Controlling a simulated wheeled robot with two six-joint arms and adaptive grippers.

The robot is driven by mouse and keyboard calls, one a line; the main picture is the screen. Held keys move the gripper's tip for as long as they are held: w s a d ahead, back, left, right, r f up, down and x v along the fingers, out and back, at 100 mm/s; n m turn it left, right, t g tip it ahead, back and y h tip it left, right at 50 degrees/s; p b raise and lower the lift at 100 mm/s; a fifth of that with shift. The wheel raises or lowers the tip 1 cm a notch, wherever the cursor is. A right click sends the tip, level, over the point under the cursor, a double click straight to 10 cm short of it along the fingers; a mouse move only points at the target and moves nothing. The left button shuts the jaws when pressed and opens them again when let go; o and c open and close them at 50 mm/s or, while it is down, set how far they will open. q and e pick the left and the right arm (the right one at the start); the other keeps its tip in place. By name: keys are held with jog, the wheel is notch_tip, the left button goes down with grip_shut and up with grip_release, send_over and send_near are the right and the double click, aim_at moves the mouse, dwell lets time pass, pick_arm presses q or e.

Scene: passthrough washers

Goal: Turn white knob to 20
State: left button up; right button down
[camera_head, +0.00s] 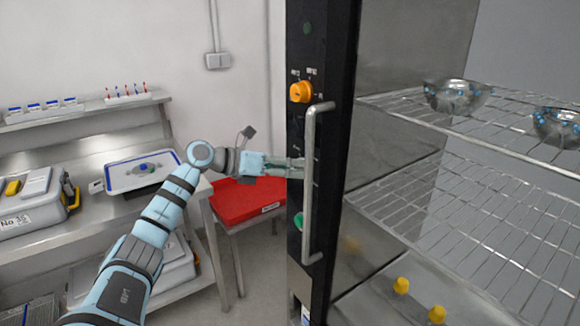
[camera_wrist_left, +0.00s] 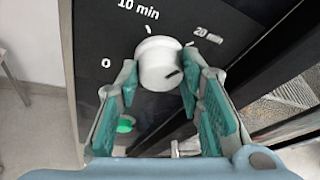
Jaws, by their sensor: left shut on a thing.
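The white knob (camera_wrist_left: 157,58) sits on the black panel (camera_wrist_left: 98,30) of the steel cabinet, with the marks 0, 10 min and 20 min around it. Its dark pointer line is on the right side, aimed right and slightly down, below the 20 min mark. My left gripper (camera_wrist_left: 160,78) is shut on the knob, one finger on each side. In the head view my left gripper (camera_head: 296,166) reaches the panel behind the door handle (camera_head: 312,180); the knob is hidden there. My right gripper is not in view.
An orange knob (camera_head: 300,92) is above and a green button (camera_head: 299,220) below on the same panel. The vertical handle stands close to my left gripper. Wire shelves (camera_head: 450,210) with metal bowls are at right; a red tray (camera_head: 245,200) is left of the panel.

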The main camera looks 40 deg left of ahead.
pick_arm(q)
jog(key=shift+m+y, duration=0.6)
jog(key=shift+m, duration=0.2)
jog(key=shift+d, duration=0.1)
jog(key=o, duration=1.2)
jog(key=shift+c, duration=0.2)
notch_tip(320, 180, up, 10)
